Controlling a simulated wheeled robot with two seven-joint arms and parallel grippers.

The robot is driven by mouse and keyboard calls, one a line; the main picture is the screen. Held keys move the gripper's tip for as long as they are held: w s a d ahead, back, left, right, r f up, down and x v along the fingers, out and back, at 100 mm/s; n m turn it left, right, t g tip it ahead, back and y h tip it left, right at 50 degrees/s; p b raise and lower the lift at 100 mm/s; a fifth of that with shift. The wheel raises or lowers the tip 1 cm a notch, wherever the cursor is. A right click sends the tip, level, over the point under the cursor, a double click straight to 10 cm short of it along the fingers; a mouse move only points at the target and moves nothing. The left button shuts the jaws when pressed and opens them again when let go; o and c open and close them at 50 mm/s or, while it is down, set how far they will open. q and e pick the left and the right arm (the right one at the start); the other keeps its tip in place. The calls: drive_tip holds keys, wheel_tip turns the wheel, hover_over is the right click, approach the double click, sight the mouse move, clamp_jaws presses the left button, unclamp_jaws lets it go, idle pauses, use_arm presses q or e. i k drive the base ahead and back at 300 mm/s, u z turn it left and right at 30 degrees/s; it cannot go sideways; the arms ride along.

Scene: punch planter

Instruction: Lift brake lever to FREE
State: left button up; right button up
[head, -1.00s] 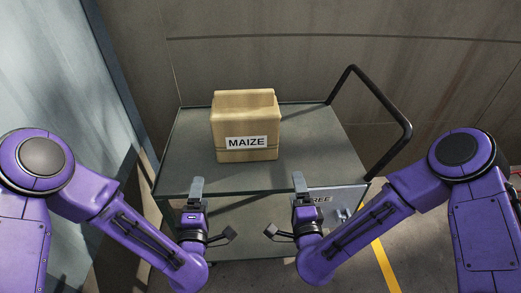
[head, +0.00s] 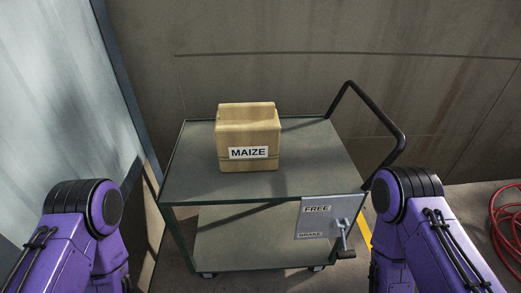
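The brake lever (head: 343,236) is a small grey crank on the label plate at the front right of the cart. Its dark knob (head: 346,254) hangs low, by the lower word BRAKE. The plate (head: 313,219) reads FREE at the top and BRAKE at the bottom. The cart (head: 195,181) has a grey top and a lower shelf. My purple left arm shows at the lower left and my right arm at the lower right, just right of the lever. Both grippers are out of the picture.
A box marked MAIZE (head: 248,138) stands on the cart top. A black push handle (head: 398,134) rises at the cart's right. A red coiled hose (head: 507,225) lies on the floor at the far right. A pale panel (head: 62,90) stands at the left.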

sight(344, 254)
drive_tip(key=u, duration=0.25)
drive_tip(key=k, duration=0.95)
drive_tip(key=z, duration=1.4)
drive_tip(key=i, duration=0.45)
